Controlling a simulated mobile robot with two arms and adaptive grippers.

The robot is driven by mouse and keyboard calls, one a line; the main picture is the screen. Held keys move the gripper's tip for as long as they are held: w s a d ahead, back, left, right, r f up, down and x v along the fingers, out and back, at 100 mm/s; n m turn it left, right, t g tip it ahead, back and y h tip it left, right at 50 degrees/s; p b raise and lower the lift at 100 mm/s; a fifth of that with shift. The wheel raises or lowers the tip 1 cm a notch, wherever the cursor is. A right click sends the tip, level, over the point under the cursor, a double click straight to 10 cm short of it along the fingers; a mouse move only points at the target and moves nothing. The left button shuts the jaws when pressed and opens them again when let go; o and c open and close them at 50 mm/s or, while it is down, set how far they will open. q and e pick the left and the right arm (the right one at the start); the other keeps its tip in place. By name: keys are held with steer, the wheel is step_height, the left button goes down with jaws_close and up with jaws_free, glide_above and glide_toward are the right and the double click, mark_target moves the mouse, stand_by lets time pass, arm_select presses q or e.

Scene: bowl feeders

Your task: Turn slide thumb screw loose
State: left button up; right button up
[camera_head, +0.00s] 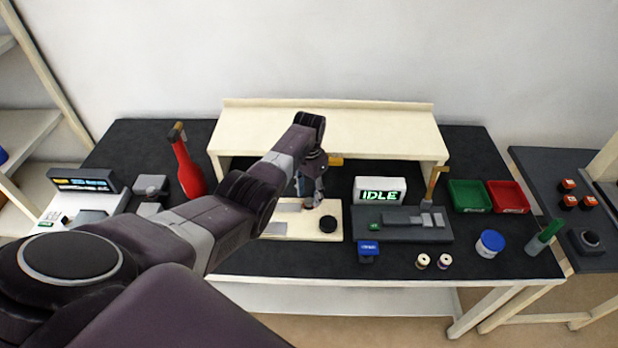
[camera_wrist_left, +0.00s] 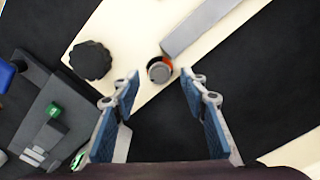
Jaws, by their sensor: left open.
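A cream board (camera_head: 301,234) lies on the dark bench. It carries a black scalloped knob (camera_head: 328,224) and a flat grey slide bar (camera_head: 275,228). In the left wrist view a small round screw head (camera_wrist_left: 160,68) with a grey top and an orange side sits beside the end of the grey bar (camera_wrist_left: 205,25); I take it as the slide thumb screw. The black knob (camera_wrist_left: 91,60) is left of it there. My left gripper (camera_head: 313,203) points down over the board, open and empty; its fingertips (camera_wrist_left: 159,82) appear on either side, just short of the screw head. It hides the screw in the head view.
A cream shelf (camera_head: 330,118) stands behind the board. Right of the board are an IDLE display (camera_head: 380,190), a grey fixture (camera_head: 400,232) and a blue-topped block (camera_head: 368,248). Green (camera_head: 469,196) and red (camera_head: 508,197) trays are farther right.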

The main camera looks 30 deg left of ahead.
mark_target(309, 200)
arm_select(q)
step_height(309, 200, up, 11)
steer(key=shift+f, duration=0.2)
stand_by(0.5)
